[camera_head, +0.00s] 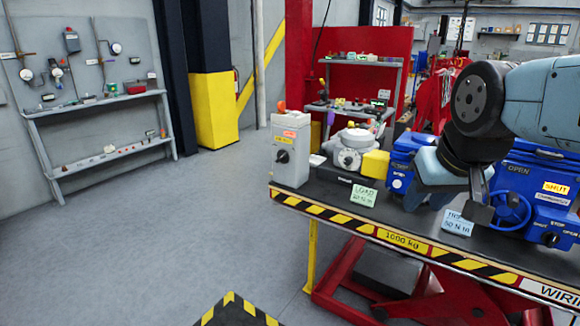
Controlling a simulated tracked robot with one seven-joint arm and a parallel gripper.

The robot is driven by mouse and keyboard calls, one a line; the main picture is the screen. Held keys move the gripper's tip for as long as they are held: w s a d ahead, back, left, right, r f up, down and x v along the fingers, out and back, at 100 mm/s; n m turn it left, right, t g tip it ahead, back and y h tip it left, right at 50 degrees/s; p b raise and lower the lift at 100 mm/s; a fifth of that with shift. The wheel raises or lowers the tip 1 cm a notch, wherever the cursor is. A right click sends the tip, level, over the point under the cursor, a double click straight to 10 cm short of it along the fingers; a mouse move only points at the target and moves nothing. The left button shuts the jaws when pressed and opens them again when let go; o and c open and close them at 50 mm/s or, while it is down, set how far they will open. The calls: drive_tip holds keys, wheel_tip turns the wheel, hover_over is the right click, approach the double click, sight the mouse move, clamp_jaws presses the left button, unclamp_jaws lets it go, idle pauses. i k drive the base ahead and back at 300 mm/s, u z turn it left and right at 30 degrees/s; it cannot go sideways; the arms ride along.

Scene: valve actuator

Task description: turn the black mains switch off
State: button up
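A grey upright box (291,172) stands at the left end of the black-topped bench. It carries a black rotary switch (283,156) on its front, with a yellow label above it, a red-and-white label higher up and an orange part on top. The knob is too small to read its exact setting. My gripper (478,206) hangs at the right of the bench, in front of the blue housings and well to the right of the grey box. It points down, apart from the switch. Its fingers overlap in this view, so the gap between them is unclear.
A white-and-grey device (352,150) with a yellow block (375,164) stands right of the grey box. A blue actuator (548,190) with a handwheel (511,210) is near my gripper. Green (363,196) and light-blue (458,223) cards are at the bench front. The floor left of the bench is clear.

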sight(283, 157)
drive_tip(key=u, duration=0.2)
drive_tip(key=i, duration=0.85)
drive_tip(key=z, duration=0.1)
